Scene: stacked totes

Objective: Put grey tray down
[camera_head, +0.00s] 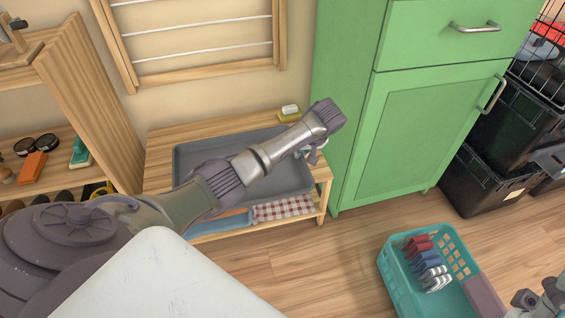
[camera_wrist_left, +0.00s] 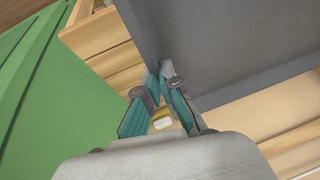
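The grey tray (camera_head: 190,160) is a shallow rectangular tray at the top of the low wooden bench (camera_head: 160,148). It looks level; whether its underside touches the bench top is hard to tell. My left arm crosses in front of it and hides its middle. My left gripper (camera_head: 312,152) is at the tray's right end. In the left wrist view the gripper's fingers (camera_wrist_left: 159,72) are close together at the wall of the tray (camera_wrist_left: 230,50) and appear to pinch its rim. My right gripper (camera_head: 540,300) is partly cut off at the bottom right.
A yellow-and-white item (camera_head: 289,112) stands on the bench behind the tray. A blue tray (camera_head: 235,220) and checked cloth (camera_head: 283,208) lie on the lower shelf. A green cabinet (camera_head: 400,140) stands close right. A teal basket (camera_head: 400,282) is on the floor.

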